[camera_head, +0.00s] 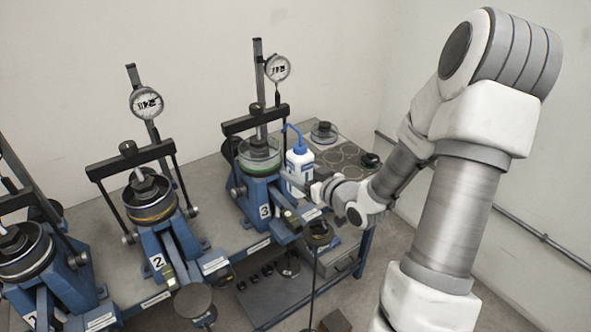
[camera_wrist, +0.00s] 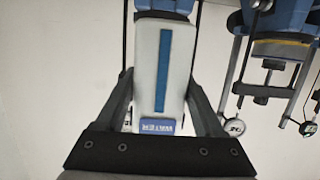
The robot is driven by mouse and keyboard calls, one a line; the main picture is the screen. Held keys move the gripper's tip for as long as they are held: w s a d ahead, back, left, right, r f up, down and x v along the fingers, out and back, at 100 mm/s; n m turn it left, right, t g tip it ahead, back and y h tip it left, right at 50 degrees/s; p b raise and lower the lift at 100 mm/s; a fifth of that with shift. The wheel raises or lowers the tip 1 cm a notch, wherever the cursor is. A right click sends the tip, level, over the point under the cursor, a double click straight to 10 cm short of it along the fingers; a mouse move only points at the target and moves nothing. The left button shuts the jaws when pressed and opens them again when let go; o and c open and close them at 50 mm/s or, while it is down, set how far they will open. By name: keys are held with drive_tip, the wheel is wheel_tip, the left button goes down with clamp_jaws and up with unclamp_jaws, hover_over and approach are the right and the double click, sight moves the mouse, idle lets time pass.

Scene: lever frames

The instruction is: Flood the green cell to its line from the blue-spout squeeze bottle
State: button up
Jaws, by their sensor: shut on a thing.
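The white squeeze bottle (camera_head: 299,172) with a blue cap and bent blue spout is upright beside unit 3 at the right of the bench. My gripper (camera_wrist: 160,76) is shut on its body; in the wrist view the white bottle (camera_wrist: 176,75) with a blue stripe lies between both fingers. In the head view my gripper (camera_head: 308,188) reaches it from the right. The green cell (camera_head: 260,157), a clear-walled cup with a green band, sits on unit 3, left of the bottle. The spout tip is near the cell's upper right edge. The cell's line and water level cannot be made out.
A dial gauge (camera_head: 278,67) on a post and a black crossbar (camera_head: 254,119) stand over the green cell. Unit 2 with a yellow-banded cell (camera_head: 151,213) and another unit stand to the left. A round dish (camera_head: 324,132) and dark weights lie behind the bottle.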

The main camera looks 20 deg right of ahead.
drive_tip(key=w+a+b, duration=0.1)
drive_tip(key=w, duration=0.6)
drive_tip(key=shift+w+a+f, duration=0.25)
drive_tip(key=shift+w+f, duration=0.05)
drive_tip(key=shift+f, duration=0.15)
drive_tip(key=shift+w+a+f+b, duration=0.1)
drive_tip(key=shift+a+b, duration=0.05)
drive_tip(key=shift+b, duration=0.3)
drive_tip(key=shift+w+a+f+b, duration=0.25)
drive_tip(key=shift+w+a+b, duration=0.2)
drive_tip(key=shift+a+b, duration=0.25)
drive_tip(key=o, duration=0.4)
drive_tip(key=c, duration=1)
